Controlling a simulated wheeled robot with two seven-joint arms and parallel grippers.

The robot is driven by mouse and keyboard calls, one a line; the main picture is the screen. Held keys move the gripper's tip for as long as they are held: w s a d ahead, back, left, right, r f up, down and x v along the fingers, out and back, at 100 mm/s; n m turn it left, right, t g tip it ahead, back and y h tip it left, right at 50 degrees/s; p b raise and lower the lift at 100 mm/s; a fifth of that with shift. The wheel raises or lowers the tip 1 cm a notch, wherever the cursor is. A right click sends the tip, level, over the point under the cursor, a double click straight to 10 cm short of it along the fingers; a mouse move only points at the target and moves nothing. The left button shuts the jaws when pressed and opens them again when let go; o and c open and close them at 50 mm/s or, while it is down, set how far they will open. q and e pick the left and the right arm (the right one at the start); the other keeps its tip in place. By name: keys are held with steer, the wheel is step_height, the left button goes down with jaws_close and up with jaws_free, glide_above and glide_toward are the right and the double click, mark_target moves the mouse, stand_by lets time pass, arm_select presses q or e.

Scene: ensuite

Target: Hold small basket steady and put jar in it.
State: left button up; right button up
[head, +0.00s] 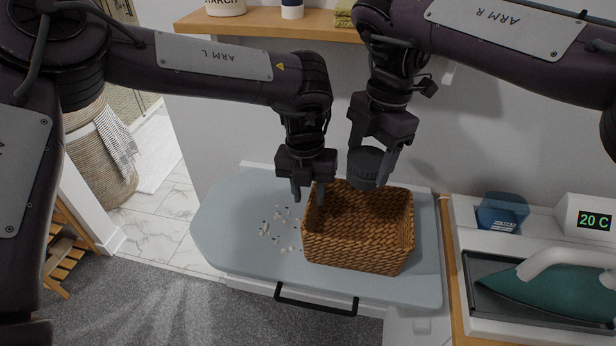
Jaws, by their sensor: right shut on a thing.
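The small basket (356,251) is brown, woven and open-topped. It stands upright on the light blue board. My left gripper (311,192) points down at its back left corner, with its fingers apart, one outside the rim and one on the inner side. I cannot tell whether either finger touches the wicker. My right gripper (370,178) is shut on the jar (366,166), a dark grey-blue round thing. It holds the jar above the back part of the basket. The visible inside of the basket looks empty; its back left corner is partly hidden by my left gripper.
Small white and dark bits (278,222) lie on the board (225,225) left of the basket. A teal iron (545,290), a blue container (501,212) and a "20 C" display (593,220) are at right. A wooden shelf (265,22) runs along the back above.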

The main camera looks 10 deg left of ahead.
mark_target(311, 215)
arm_select(q)
steer(key=f, duration=0.7)
steer(key=shift+d, duration=0.25)
steer(key=shift+c, duration=0.4)
jaws_close()
